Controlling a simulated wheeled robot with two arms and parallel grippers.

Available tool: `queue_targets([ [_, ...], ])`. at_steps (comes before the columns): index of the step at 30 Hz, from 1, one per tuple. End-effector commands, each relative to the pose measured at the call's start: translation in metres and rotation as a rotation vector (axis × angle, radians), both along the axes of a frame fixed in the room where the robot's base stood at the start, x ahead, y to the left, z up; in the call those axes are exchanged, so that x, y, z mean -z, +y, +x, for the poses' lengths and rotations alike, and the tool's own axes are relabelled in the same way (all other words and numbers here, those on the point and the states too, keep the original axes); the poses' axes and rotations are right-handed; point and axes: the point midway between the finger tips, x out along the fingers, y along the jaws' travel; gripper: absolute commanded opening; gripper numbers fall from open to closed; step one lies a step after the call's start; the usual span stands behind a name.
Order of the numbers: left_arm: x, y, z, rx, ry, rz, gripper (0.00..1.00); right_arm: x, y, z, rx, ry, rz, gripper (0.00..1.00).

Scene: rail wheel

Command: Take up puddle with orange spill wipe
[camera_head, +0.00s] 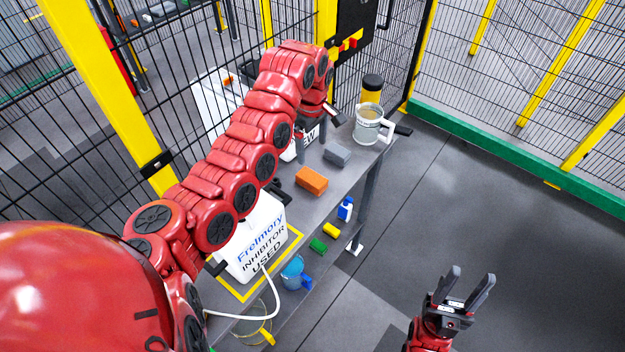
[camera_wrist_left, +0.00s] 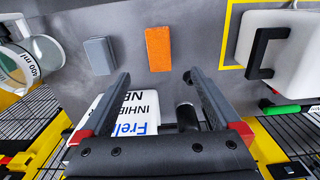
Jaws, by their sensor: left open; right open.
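The orange spill wipe (camera_head: 312,181), a block shape, lies on the grey bench (camera_head: 322,209). It also shows in the left wrist view (camera_wrist_left: 158,48), just beyond my left fingertips. My left gripper (camera_head: 318,132) is open and empty above the bench, behind the wipe. In the left wrist view its fingers (camera_wrist_left: 157,77) are spread, with the wipe lined up between them but apart from them. My right gripper (camera_head: 469,280) is open and empty over the floor at lower right. I cannot make out a puddle in either view.
A grey block (camera_head: 337,155) lies beside the wipe, and a measuring jug (camera_head: 368,126) stands at the bench's far end. A white container marked USED (camera_head: 255,238) stands nearer. Another white container is partly hidden behind my left arm. A lower shelf holds small items.

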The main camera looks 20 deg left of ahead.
Motion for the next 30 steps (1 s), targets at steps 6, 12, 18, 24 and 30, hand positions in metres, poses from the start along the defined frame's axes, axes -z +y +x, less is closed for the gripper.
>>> queue_targets([
  [6, 0.04, -0.002, -0.001, 0.0, 0.003, -0.003, 0.97, -0.001, 0.0, 0.0, 0.0, 0.001, 0.0, 0.5],
  [12, 0.077, -0.001, -0.001, 0.0, 0.004, 0.001, 0.97, 0.006, 0.0, 0.0, 0.0, 0.0, 0.0, 0.5],
  [18, 0.089, 0.0, 0.0, 0.001, 0.001, 0.003, 0.97, 0.009, 0.0, 0.0, 0.0, 0.0, 0.0, 0.5],
  [24, 0.102, 0.0, 0.002, 0.002, 0.0, 0.003, 0.97, 0.018, 0.0, 0.0, 0.0, 0.001, 0.0, 0.5],
  [30, 0.125, 0.002, 0.005, 0.001, -0.001, 0.005, 0.97, 0.036, 0.0, 0.0, 0.0, 0.0, 0.0, 0.5],
])
